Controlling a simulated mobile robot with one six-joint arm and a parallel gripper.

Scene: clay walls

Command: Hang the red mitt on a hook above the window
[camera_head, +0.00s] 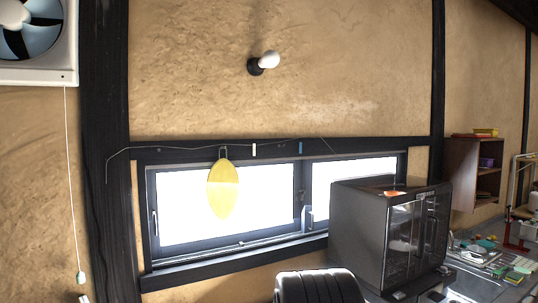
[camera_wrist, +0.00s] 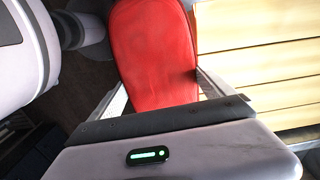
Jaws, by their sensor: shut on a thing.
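The red mitt (camera_wrist: 152,45) is in the wrist view, between the fingers of my gripper (camera_wrist: 162,92), which is shut on it. Neither the mitt nor my gripper can be made out in the head view. There, a dark beam (camera_head: 180,152) runs above the window (camera_head: 262,188). A white hook (camera_head: 254,149) and a blue hook (camera_head: 300,148) on it look empty. A yellow oval mitt (camera_head: 223,190) hangs by a loop from the beam, left of the white hook.
A thin wire (camera_head: 118,154) runs along the beam. A black oven-like cabinet (camera_head: 358,232) stands before the window's right part. A wall lamp (camera_head: 265,62) sits above the beam. A dark ribbed object (camera_head: 318,288) is at the bottom. Slatted wood (camera_wrist: 258,55) lies right of the red mitt.

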